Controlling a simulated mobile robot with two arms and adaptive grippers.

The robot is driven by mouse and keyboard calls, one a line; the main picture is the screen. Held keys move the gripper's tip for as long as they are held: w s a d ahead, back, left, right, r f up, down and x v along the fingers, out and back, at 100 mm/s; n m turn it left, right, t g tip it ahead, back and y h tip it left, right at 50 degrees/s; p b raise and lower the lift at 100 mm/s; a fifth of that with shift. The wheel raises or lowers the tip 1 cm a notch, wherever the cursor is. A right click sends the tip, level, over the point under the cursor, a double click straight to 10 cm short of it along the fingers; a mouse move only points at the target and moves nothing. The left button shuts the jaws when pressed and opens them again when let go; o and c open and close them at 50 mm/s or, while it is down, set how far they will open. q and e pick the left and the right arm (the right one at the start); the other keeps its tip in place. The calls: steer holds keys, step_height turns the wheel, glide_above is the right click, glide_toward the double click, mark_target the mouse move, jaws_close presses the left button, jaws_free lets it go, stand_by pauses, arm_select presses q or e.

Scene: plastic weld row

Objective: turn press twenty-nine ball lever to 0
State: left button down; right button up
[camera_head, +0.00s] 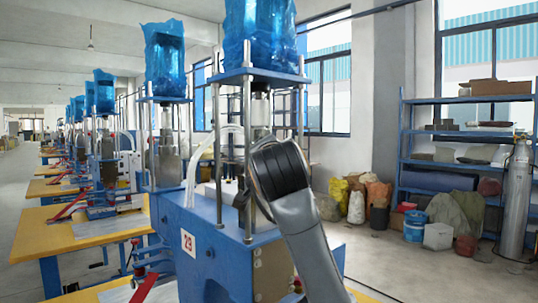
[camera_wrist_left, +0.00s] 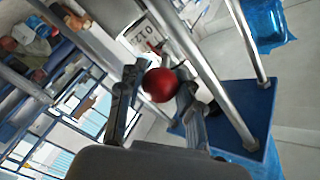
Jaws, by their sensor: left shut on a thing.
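Press twenty-nine (camera_head: 222,245) is the blue machine in the middle of the head view, with a white plate (camera_head: 188,243) that reads 29. In the left wrist view, the lever's red ball (camera_wrist_left: 160,85) sits between the two dark fingers of my left gripper (camera_wrist_left: 157,80), which is shut on it. Behind the ball is a pale scale plate (camera_wrist_left: 160,38) with the digits 0, 1, 2. In the head view my left wrist and arm hide the ball, the fingers and the scale. My right gripper is not in view.
Steel guide rods (camera_wrist_left: 200,65) stand close to my left gripper. A blue-wrapped top (camera_head: 262,35) is above the press. More presses on yellow tables (camera_head: 62,238) stand to the left. Sacks (camera_head: 357,205), a blue shelf (camera_head: 440,180) and a gas cylinder (camera_head: 515,200) are at the right.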

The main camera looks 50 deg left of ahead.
arm_select(q)
steer(key=c, duration=0.9)
jaws_free()
steer(key=v, duration=1.2)
